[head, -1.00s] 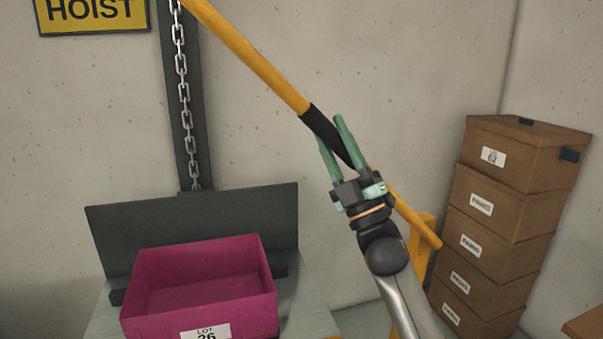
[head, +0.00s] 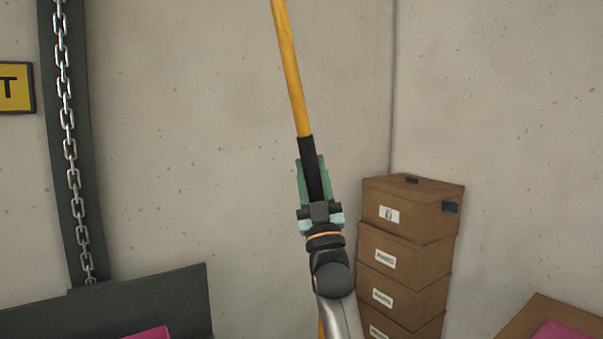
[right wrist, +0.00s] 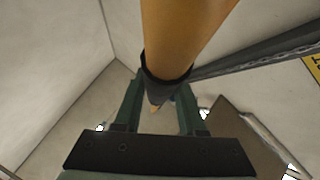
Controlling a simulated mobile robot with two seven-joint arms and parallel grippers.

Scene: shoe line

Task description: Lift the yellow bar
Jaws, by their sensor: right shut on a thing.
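The yellow bar (head: 290,70) is long and slim with a black grip section (head: 307,150). In the head view it runs steeply up and out of the top of the picture, leaning a little left. My right gripper (head: 311,175) is shut on the black grip section, with its green fingers on either side. In the right wrist view the yellow bar (right wrist: 182,35) passes close between the fingers of the right gripper (right wrist: 158,100). The bar's lower part is mostly hidden behind my gripper and arm. My left gripper is not in view.
A stack of brown boxes (head: 408,255) stands in the corner on the right. A chain (head: 68,140) hangs along a dark post (head: 85,200) at the left. A dark panel (head: 165,300) and part of a magenta bin (head: 150,333) show at lower left. Bare wall lies behind the bar.

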